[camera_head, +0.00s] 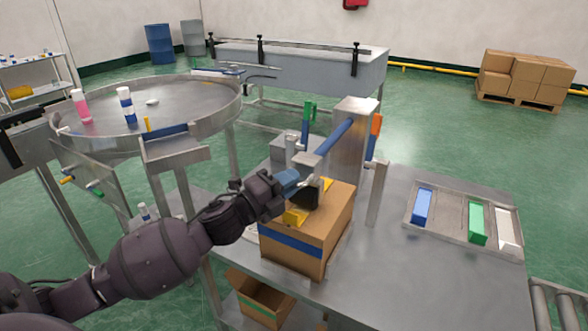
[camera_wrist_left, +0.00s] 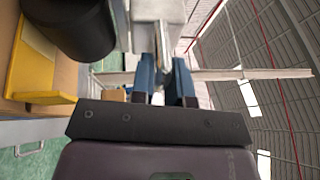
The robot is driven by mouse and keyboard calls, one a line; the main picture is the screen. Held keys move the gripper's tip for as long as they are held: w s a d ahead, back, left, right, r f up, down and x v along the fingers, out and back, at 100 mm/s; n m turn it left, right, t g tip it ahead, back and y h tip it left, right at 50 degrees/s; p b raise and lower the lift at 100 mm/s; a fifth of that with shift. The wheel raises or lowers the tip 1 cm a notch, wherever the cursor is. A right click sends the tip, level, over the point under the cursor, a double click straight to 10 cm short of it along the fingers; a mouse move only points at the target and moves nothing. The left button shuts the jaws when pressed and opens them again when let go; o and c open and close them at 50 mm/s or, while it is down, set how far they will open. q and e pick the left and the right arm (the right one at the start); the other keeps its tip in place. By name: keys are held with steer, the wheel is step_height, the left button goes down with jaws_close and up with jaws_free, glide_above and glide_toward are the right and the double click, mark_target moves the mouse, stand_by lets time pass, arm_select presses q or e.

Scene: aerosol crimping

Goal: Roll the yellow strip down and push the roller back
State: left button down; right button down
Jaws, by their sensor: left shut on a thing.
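A cardboard box (camera_head: 335,215) stands on the metal table, with a blue band around its side. The yellow strip (camera_head: 294,217) lies over the box's top and bends down at the near edge; it also shows in the left wrist view (camera_wrist_left: 33,58). The black roller (camera_head: 306,196) is on top of the box by the strip and shows large in the left wrist view (camera_wrist_left: 72,25). My left gripper (camera_head: 290,181) is beside the roller, its blue fingers (camera_wrist_left: 165,80) shut on what looks like the roller's grey handle. The grip point is partly hidden. My right gripper is out of view.
A metal post with a blue arm (camera_head: 334,137) rises behind the box. A tray (camera_head: 453,236) with blue, green and white blocks lies right. The table right of the box is clear. An open box (camera_head: 263,303) sits below.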

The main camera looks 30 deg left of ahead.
arm_select(q)
steer(key=shift+s+r, duration=0.15)
steer(key=shift+s, duration=0.85)
steer(key=c, duration=1.2)
jaws_free()
steer(key=shift+o, duration=0.2)
steer(key=v, duration=1.1)
steer(key=shift+w, duration=0.1)
step_height(320, 180, down, 14)
steer(key=s+a+n+g+y, duration=0.25)
steer(key=n+y, duration=0.35)
steer(key=n, duration=0.7)
steer(key=s+d+f+n+g, duration=0.2)
steer(key=s+d+f+n, duration=0.2)
steer(key=f, duration=0.3)
steer(key=s+d+f+n+g, duration=0.3)
steer(key=s+d+f+n, duration=0.1)
steer(key=f, duration=0.4)
steer(key=shift+s+d+f+n+y, duration=0.3)
steer(key=shift+s+d, duration=0.55)
steer(key=shift+s, duration=0.3)
